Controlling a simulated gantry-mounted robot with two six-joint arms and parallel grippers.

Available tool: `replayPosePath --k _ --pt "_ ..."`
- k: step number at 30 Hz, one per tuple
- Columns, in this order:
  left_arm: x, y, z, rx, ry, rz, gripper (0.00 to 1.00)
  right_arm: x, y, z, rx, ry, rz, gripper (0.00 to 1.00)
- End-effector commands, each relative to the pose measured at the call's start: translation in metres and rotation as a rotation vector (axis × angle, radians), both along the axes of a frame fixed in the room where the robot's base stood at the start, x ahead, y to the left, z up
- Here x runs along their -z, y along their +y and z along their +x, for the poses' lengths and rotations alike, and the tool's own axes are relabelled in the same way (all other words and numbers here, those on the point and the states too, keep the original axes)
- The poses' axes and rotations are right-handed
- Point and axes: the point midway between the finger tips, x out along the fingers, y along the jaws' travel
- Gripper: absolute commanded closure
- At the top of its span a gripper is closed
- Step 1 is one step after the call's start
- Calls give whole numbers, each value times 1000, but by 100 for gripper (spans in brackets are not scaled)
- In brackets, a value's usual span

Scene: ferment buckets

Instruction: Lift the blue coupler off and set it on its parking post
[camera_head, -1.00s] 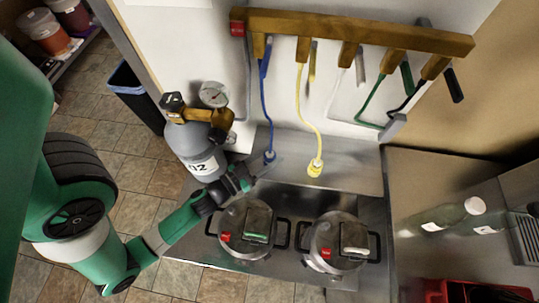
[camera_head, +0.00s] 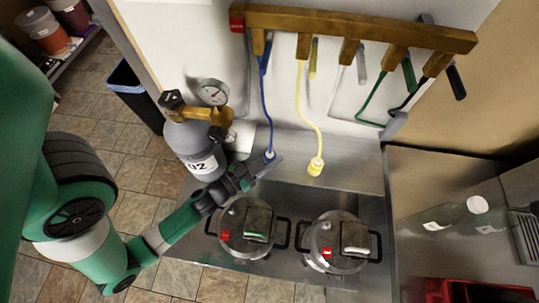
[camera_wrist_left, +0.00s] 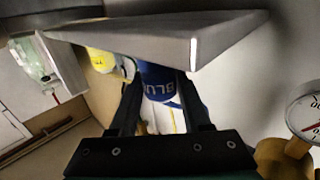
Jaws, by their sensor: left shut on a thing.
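The blue coupler (camera_head: 269,155) is at the lower end of a blue hose, just behind the left keg. Whether the coupler still rests on something beneath is hidden. I cannot make out a parking post for certain. My right gripper is not in view.
A yellow coupler (camera_head: 315,166) hangs close to the right. Two lidded kegs (camera_head: 247,228) and (camera_head: 335,243) stand in front. A gas cylinder (camera_head: 193,145) with a gauge stands at left. A wooden tap rail (camera_head: 350,27) runs above. Bottles (camera_head: 440,215) stand at far right.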

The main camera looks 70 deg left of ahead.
Motion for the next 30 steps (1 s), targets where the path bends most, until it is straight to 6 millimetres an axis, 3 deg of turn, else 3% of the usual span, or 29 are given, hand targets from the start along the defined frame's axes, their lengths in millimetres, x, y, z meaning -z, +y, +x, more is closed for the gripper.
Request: replayPosePath --k 11,12,17,18,24,27,30 --pt "2 0 0 0 -1 0 100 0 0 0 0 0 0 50" --pt "2 0 0 0 -1 0 50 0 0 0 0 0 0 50" --pt "2 0 0 0 -1 0 22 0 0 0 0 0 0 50" --pt "2 0 0 0 -1 0 17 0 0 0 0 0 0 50" --pt "2 0 0 0 -1 0 17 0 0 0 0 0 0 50" --pt "2 0 0 0 0 0 0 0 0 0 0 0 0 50" --pt "2 0 0 0 0 0 0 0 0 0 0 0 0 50"
